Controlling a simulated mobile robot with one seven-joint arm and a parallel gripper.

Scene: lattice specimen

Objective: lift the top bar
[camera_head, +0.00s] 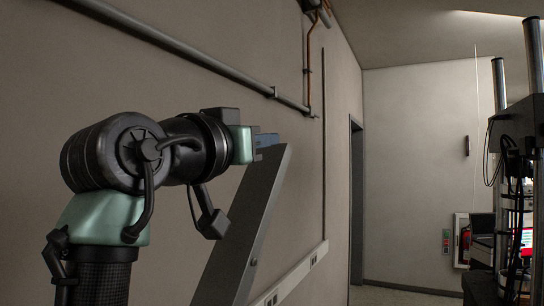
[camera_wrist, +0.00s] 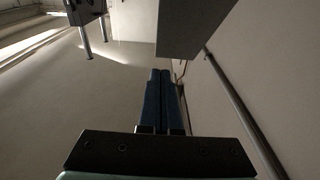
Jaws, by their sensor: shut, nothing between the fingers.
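A long, flat grey bar (camera_head: 245,225) slants up from the bottom of the head view to an upper end beside my gripper (camera_head: 268,141). I cannot tell whether it is the top bar of the task. In the wrist view a grey block-like piece (camera_wrist: 195,25), perhaps the same bar, stands at the top, just beyond and to the right of the fingertips. My gripper's blue fingers (camera_wrist: 160,72) are side by side, shut and empty. In the head view the bar's upper end partly hides the fingers, so contact cannot be told.
A wall with a grey pipe (camera_head: 190,58) runs along the left. A dark machine with metal columns (camera_head: 515,135) stands at the right. A doorway (camera_head: 356,200) and a fire extinguisher cabinet (camera_head: 462,240) are at the back. The middle looks free.

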